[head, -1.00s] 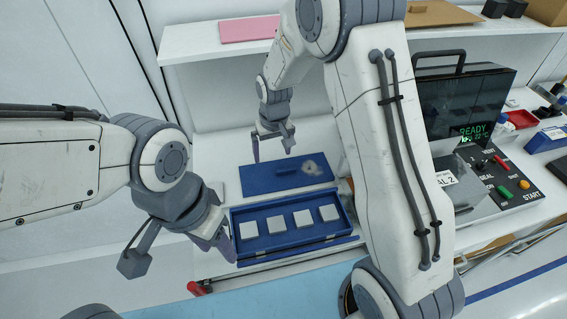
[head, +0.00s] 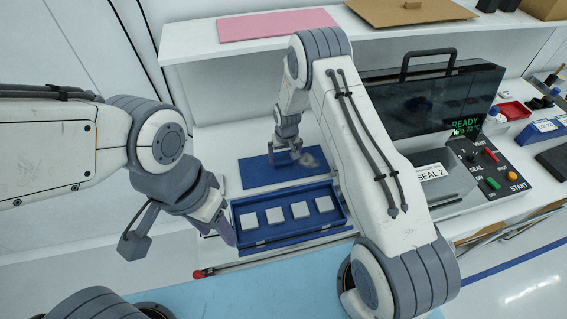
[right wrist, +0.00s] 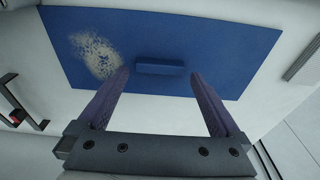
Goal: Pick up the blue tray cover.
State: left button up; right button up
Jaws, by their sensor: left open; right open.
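The blue tray cover (head: 256,178) lies flat on the white surface behind the open blue tray (head: 290,239). In the right wrist view the cover (right wrist: 225,50) has a small raised blue handle (right wrist: 160,68) in its middle and a pale speckled patch on its left. My right gripper (head: 284,157) is open over the cover. In the right wrist view its fingers (right wrist: 160,78) stand on either side of the handle, with gaps; I cannot tell their exact height. My left gripper (head: 222,228) is open at the tray's left end; its fingertips are partly hidden.
The tray holds several pale square pieces. A sealing machine (head: 430,105) with a READY display stands to the right. A shelf (head: 250,45) carrying a pink sheet (head: 275,25) and a cardboard piece (head: 410,12) runs above the cover.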

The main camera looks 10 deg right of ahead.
aim_at(284, 164)
jog(key=shift+w+f+p, duration=0.2)
jog(key=shift+f+p, duration=0.2)
jog(key=shift+f, duration=1.05)
jog(key=c, duration=1.2)
pick_arm(q)
jog(key=shift+r, duration=0.8)
pick_arm(e)
jog(key=shift+o, duration=0.2)
jog(key=shift+r, duration=0.15)
